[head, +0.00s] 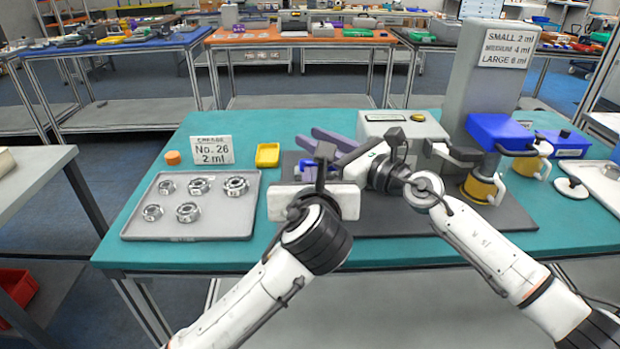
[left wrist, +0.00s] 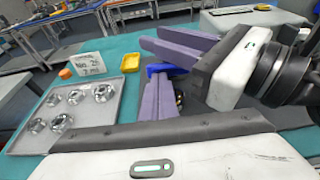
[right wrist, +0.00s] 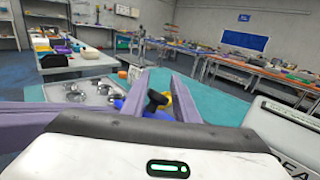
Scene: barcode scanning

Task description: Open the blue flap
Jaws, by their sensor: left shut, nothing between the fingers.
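A small blue part (head: 306,164), mostly hidden, lies between my grippers; it also shows in the left wrist view (left wrist: 166,70) and, with a black knob above it, in the right wrist view (right wrist: 152,113). I cannot tell its hinge or how far it is open. My left gripper (left wrist: 156,88) is shut and empty, its purple fingers beside the blue part; its white body is low in the head view. My right gripper (head: 324,140) reaches in from the right, its two purple fingers spread apart and nothing seen held, close to the blue part.
A grey tray with several metal rings (head: 190,226) stands left, behind it a "No. 26, 2 ml" card (head: 212,150). A yellow tray (head: 267,155) is beyond the grippers. A tall grey machine (head: 462,100) with a blue box (head: 492,129) stands right.

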